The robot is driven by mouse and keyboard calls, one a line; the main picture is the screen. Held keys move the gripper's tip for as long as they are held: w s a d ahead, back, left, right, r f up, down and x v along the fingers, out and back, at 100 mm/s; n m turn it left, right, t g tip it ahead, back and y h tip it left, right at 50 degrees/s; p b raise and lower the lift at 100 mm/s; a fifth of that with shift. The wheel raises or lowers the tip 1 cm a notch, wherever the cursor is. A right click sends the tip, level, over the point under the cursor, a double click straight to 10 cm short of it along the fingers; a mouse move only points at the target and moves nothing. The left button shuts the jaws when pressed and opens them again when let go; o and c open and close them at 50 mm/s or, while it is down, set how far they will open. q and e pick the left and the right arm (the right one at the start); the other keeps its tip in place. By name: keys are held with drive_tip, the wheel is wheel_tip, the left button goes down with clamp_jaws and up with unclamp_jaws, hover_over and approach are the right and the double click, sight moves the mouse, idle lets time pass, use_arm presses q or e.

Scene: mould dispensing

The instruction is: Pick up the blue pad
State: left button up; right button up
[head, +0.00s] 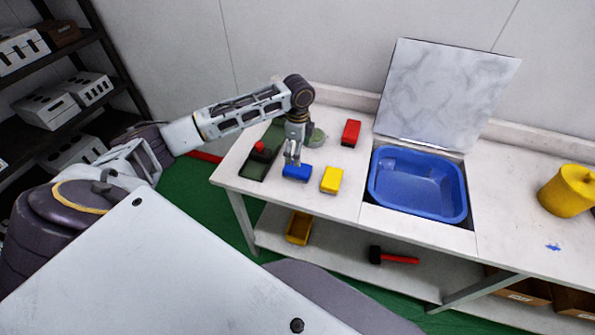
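The blue pad (297,172) lies on the white workbench, left of a yellow pad. My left gripper (293,159) points down directly over the blue pad, with its fingertips at or just above the pad's top. I cannot tell whether the fingers touch or grip it. The fingers are small here and their gap is unclear. My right gripper is out of view.
A yellow pad (331,180) and a red pad (351,132) lie close by. A dark green tray (254,172) with a red-topped item is at the left. A blue basin (462,195) is sunk in the bench beneath a raised lid (445,92). A yellow pot (568,192) stands right.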

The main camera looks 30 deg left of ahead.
sight(297, 168)
use_arm(q)
drive_tip(key=shift+f, duration=2.2)
drive_tip(key=shift+s+f+p, duration=0.1)
drive_tip(key=shift+f+p, duration=0.55)
drive_tip(key=shift+f, duration=1.95)
drive_tip(key=shift+c, duration=0.3)
drive_tip(key=c, duration=1.2)
drive_tip(key=shift+o, duration=0.2)
drive_tip(key=shift+r, duration=0.1)
